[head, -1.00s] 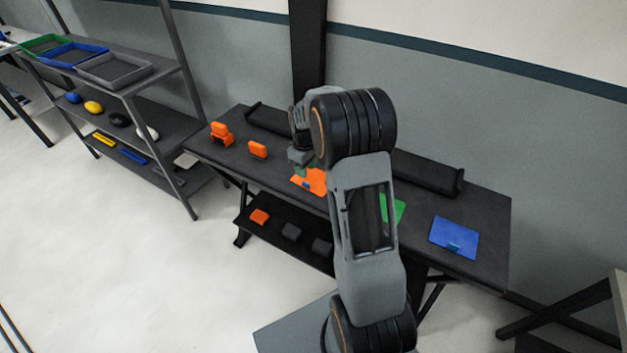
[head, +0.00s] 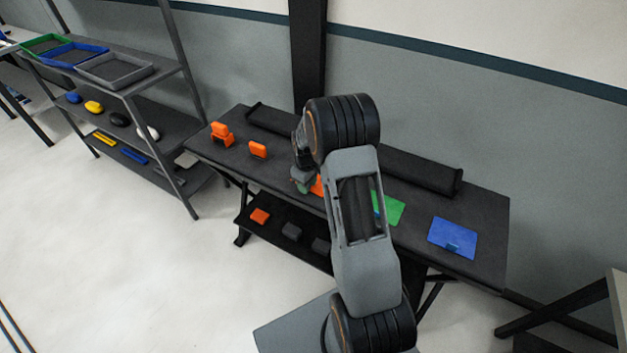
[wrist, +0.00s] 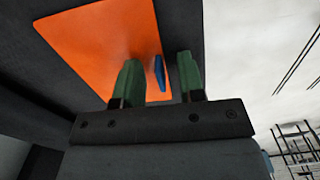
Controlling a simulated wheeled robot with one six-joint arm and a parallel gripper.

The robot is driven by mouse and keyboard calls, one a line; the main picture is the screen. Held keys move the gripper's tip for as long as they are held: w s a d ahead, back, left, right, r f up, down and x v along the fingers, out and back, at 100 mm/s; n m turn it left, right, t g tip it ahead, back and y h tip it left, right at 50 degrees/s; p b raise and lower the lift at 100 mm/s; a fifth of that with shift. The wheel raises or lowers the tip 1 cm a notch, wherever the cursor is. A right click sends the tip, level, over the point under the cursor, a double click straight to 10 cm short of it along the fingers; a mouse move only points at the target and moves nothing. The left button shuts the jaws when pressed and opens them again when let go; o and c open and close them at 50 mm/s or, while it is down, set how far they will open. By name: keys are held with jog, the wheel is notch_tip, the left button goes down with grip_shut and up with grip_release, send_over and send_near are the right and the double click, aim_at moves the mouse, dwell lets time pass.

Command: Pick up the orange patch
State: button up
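The orange patch (head: 317,187) lies flat on the dark workbench and is mostly hidden behind my arm in the head view. In the wrist view the orange patch (wrist: 100,40) fills the upper left, with a small blue tab (wrist: 158,72) near its edge. My gripper (wrist: 160,78) is open, its two green fingers on either side of the blue tab. I cannot tell whether the fingertips touch the patch. In the head view my gripper (head: 303,184) is low over the bench, partly hidden.
A green patch (head: 390,209) and a blue patch (head: 453,238) lie to the right on the workbench (head: 487,205). Orange objects (head: 222,134) and a small orange block (head: 257,149) stand at the left. A black roll (head: 425,173) runs along the back. A lower shelf holds several blocks.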

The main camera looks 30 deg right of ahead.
jog(key=shift+c, duration=0.4)
grip_shut()
jog(key=shift+r, duration=0.15)
